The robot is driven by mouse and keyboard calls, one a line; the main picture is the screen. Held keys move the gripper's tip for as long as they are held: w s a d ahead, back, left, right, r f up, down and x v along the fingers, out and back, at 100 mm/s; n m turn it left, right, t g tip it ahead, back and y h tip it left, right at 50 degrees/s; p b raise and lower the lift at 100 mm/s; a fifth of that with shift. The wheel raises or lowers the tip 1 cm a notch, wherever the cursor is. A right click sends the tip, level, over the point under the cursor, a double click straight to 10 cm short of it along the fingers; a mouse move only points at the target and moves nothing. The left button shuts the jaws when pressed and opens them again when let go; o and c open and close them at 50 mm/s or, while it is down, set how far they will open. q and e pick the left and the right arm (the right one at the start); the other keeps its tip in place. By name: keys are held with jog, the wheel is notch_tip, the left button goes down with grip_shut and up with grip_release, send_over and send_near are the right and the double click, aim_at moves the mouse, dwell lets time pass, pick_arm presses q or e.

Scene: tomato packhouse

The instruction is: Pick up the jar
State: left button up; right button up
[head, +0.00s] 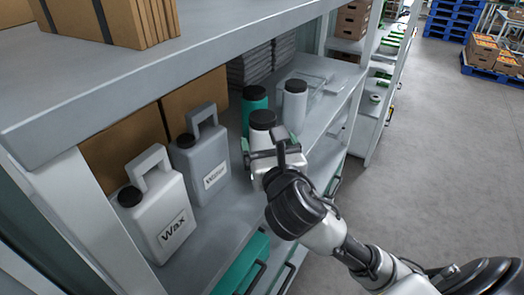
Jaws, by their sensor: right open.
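A white jar (262,136) with a black lid stands upright on the middle shelf, nearest the shelf's front edge. My right gripper (264,152) is open at this jar, on its near side. The gripper hides the jar's lower part, so I cannot tell whether the fingers touch it. A green jar (255,102) with a black lid stands just behind. A pale grey jar (295,108) with a black lid stands to the right. My left gripper is not in view.
Grey jug "Water" (203,160) and white jug "Wax" (158,212) stand left of the jars, with cardboard boxes (125,150) behind. A thick upper shelf (190,75) overhangs them. Dark stacked trays (250,68) are at the back. Open floor (440,150) lies right.

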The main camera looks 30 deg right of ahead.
aim_at(265, 137)
jog(key=shift+w+d, duration=0.15)
jog(key=shift+w, duration=0.25)
jog(key=shift+w+d+r+p, duration=0.15)
jog(key=shift+w+p, duration=0.1)
jog(key=shift+w, duration=0.15)
jog(key=shift+w+d+r+p, duration=0.1)
jog(key=shift+w+p, duration=0.1)
jog(key=shift+w, duration=0.15)
jog(key=x, duration=0.3)
jog(key=shift+w+f+p, duration=0.15)
jog(key=shift+f+p, duration=0.05)
jog(key=shift+p, duration=0.2)
jog(key=shift+w+d, duration=0.1)
jog(key=shift+w, duration=0.05)
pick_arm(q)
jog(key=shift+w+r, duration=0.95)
pick_arm(e)
jog(key=shift+c, duration=1.1)
jog(key=c, duration=1.1)
